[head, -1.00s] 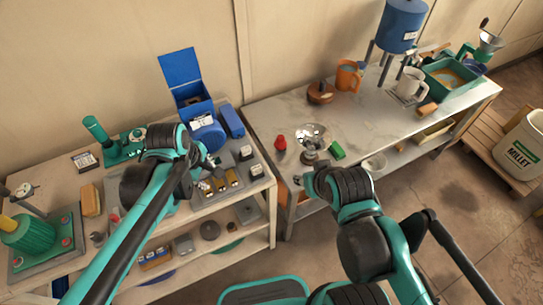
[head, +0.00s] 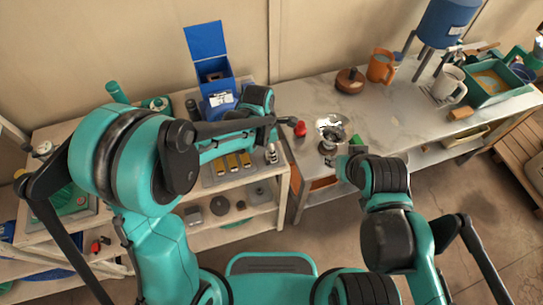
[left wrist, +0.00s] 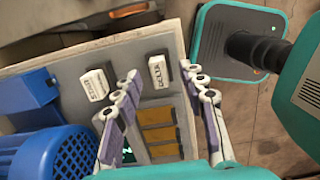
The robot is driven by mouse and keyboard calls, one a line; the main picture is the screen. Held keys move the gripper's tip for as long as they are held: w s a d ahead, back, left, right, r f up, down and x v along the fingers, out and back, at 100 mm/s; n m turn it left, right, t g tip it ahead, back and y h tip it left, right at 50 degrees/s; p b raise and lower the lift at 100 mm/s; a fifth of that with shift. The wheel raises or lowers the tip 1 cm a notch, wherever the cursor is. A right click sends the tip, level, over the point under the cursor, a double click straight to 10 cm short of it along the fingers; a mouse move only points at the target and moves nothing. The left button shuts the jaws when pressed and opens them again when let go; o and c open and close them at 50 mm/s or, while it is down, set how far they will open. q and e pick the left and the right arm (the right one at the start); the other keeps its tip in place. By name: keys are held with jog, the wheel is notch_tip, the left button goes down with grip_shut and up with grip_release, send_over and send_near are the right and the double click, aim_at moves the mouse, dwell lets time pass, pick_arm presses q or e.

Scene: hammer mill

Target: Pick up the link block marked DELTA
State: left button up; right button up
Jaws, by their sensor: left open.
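The link block marked DELTA (left wrist: 158,71) is a small white-topped block on a grey plate (left wrist: 68,70). A similar white-topped block (left wrist: 95,85) with other lettering sits left of it in the left wrist view. My left gripper (left wrist: 161,75) is open and empty. In that view its fingertips lie on either side of the DELTA block; whether they touch it or how high they are I cannot tell. In the head view the DELTA block (head: 271,154) is at the plate's right front, partly covered by my left gripper. My right gripper's fingers are hidden by its wrist.
Three yellow bars (head: 232,164) and a blue motor (left wrist: 62,152) are close to the left gripper. An open blue box (head: 218,93) stands behind. A marble-topped bench (head: 400,118) is to the right, with a red object (head: 300,129) near its left edge.

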pick_arm(q)
jog(key=shift+w+d+f, duration=0.1)
jog(key=shift+f, duration=0.8)
jog(key=shift+c, duration=0.3)
jog(key=shift+r, duration=0.1)
grip_shut()
